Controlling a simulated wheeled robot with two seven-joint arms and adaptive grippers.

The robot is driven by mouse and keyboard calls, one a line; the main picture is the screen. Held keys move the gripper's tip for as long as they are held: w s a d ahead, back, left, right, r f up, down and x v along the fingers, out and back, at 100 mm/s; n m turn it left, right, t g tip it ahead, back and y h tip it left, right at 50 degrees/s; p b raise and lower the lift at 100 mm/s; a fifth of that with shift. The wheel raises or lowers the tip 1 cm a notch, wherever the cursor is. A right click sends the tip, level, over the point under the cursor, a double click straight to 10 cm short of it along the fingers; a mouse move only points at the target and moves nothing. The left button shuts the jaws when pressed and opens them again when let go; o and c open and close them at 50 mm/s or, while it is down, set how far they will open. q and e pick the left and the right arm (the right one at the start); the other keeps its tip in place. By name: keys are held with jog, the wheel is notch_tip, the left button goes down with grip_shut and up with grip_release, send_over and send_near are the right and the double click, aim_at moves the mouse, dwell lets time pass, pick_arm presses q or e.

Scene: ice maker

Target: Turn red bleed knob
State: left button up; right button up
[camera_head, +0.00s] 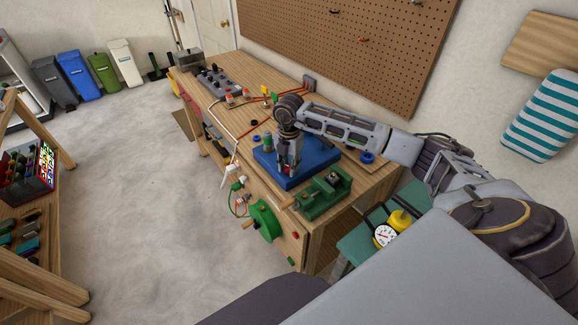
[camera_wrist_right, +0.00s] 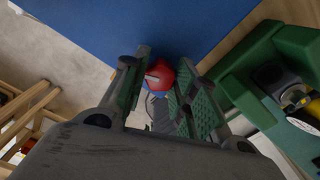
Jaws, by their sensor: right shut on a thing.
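The red bleed knob (camera_wrist_right: 160,74) shows in the right wrist view, between the two finger pads of my right gripper (camera_wrist_right: 163,72). It is at the edge of a blue surface (camera_wrist_right: 180,25). In the head view my right gripper (camera_head: 289,165) points down at the blue block (camera_head: 302,178) on the workbench. It is shut on the red knob. My left gripper is not in view.
A green vise (camera_head: 325,192) stands just right of the blue block. A green wheel (camera_head: 264,222) is on the bench front. A yellow-topped gauge (camera_head: 385,235) sits on a teal surface at lower right. Open floor (camera_head: 150,200) lies left of the workbench (camera_head: 370,185).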

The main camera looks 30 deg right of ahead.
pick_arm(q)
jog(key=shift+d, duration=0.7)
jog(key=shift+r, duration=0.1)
pick_arm(e)
jog(key=shift+m, duration=0.3)
jog(key=shift+m+p, duration=0.4)
jog(key=shift+m, duration=1.2)
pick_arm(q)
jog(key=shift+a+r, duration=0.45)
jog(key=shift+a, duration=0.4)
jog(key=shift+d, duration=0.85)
pick_arm(e)
jog(key=o, duration=0.7)
jog(key=shift+m, duration=0.3)
